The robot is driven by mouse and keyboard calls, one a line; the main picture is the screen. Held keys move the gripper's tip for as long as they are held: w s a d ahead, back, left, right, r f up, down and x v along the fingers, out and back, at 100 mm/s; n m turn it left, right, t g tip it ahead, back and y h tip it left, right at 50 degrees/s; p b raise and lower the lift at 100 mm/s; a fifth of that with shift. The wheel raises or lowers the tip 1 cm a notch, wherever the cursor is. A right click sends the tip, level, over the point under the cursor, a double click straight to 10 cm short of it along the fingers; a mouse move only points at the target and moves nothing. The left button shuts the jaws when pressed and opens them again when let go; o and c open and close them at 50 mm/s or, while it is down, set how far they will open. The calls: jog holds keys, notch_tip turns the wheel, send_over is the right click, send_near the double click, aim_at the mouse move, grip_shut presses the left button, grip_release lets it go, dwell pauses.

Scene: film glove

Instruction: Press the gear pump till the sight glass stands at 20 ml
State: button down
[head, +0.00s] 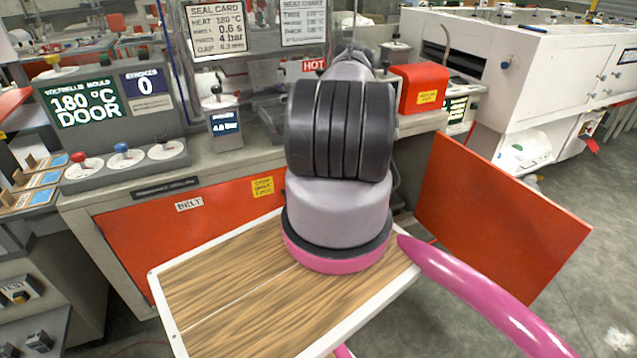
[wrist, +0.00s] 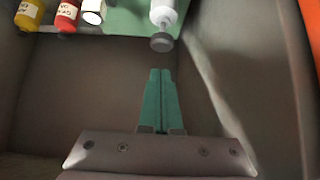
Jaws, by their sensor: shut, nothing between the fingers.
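In the wrist view my gripper (wrist: 160,72) has its two green fingers shut together, with nothing between them. It points toward a white cylinder with a grey round end (wrist: 162,42), just beyond the fingertips. A small gap seems to lie between them. This may be the gear pump, but I cannot read a label on it. I cannot make out a sight glass or a 20 ml mark in either view. In the head view my arm hides my gripper.
A yellow bottle (wrist: 29,14), a red bottle (wrist: 67,15) and a white container (wrist: 93,11) stand along the green surface (wrist: 128,18). Grey walls surround my gripper. In the head view an orange panel (head: 500,215) stands out at right, and a mould console (head: 110,115) sits on the bench at left.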

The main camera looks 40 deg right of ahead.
jog(key=v, duration=0.6)
jog(key=shift+r, duration=0.2)
jog(key=shift+s+a, duration=0.1)
jog(key=shift+s, duration=0.15)
